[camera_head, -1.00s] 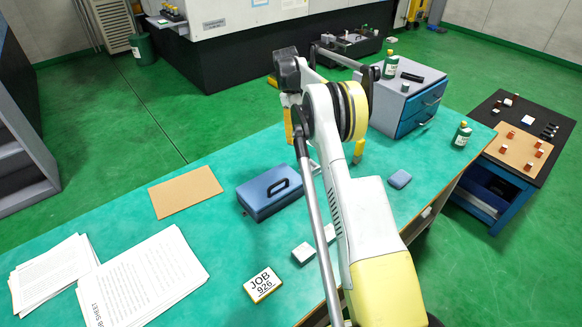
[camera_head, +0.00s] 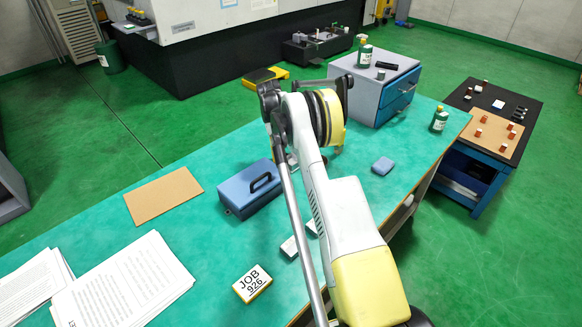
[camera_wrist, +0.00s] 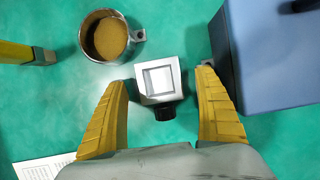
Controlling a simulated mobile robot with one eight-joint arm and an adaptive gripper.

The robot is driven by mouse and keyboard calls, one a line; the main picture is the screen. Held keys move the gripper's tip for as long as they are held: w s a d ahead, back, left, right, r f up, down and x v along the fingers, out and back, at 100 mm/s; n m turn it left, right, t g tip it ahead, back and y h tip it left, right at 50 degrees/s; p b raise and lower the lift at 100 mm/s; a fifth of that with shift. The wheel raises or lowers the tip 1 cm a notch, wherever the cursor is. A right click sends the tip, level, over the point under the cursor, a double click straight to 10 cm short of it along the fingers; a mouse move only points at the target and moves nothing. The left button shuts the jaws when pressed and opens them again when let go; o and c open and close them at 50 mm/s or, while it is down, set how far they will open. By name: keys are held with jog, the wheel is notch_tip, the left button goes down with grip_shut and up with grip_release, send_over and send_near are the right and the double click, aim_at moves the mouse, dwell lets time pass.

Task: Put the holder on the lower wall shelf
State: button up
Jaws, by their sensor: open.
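In the wrist view a pale grey square block with a framed recess and a black knob, which looks like the holder (camera_wrist: 159,79), sits on the green bench top. My gripper (camera_wrist: 163,82) is open, with one yellow finger to the left of the block and one to the right. Gaps show between the block and both fingers. In the head view my arm hides the gripper tips and the holder. I cannot make out the lower wall shelf in either view.
A blue box (camera_wrist: 265,55) stands close to the right finger; it also shows in the head view (camera_head: 248,190). A round cup with brown contents (camera_wrist: 109,38) stands at upper left.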

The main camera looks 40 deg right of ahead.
aim_at(291, 162)
jog(key=shift+s+f, duration=0.1)
jog(key=shift+f, duration=0.2)
jog(key=shift+r, duration=0.1)
jog(key=shift+c, duration=0.2)
jog(key=c, duration=1.6)
notch_tip(291, 162, up, 5)
jog(key=p, duration=0.2)
jog(key=shift+f+p, duration=0.2)
jog(key=shift+p, duration=0.1)
jog(key=s+d+r+p, duration=0.3)
jog(key=s+d+r, duration=0.2)
jog(key=d, duration=0.5)
jog(key=shift+d+r+p, duration=0.25)
jog(key=shift+r+p, duration=0.05)
jog(key=shift+r, duration=0.45)
